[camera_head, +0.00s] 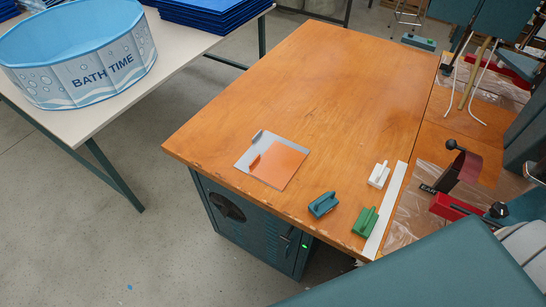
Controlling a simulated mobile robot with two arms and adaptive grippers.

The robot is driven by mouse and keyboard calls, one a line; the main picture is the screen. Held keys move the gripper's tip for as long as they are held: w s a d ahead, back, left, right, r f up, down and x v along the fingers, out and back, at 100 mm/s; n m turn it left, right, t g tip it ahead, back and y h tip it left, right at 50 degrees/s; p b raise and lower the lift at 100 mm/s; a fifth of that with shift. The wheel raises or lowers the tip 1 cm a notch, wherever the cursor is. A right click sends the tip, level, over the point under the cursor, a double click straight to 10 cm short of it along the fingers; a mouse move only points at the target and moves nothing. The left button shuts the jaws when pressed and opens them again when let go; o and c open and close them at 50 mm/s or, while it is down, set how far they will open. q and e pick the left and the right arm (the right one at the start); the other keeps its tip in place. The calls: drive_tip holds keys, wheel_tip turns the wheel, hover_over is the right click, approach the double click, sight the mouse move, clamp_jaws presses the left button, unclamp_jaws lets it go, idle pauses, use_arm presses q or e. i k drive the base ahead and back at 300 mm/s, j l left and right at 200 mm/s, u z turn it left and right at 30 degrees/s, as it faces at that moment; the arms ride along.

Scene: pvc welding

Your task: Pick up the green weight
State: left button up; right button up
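The green weight (365,223) is a small block with a handle on top. It sits on the orange wooden table (310,90) near its front edge, beside a white strip (386,210). A similar dark teal weight (322,205) sits just to its left. A similar white weight (379,175) stands farther back, also beside the strip. Neither of my grippers is in view.
A grey sheet with an orange patch (277,165) lies left of the weights. A red clamp-like tool (455,207) and plastic film lie to the right. A large teal panel (430,270) fills the lower right. The table's far part is clear.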

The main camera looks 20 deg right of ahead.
sight(367, 220)
drive_tip(key=z, duration=1.65)
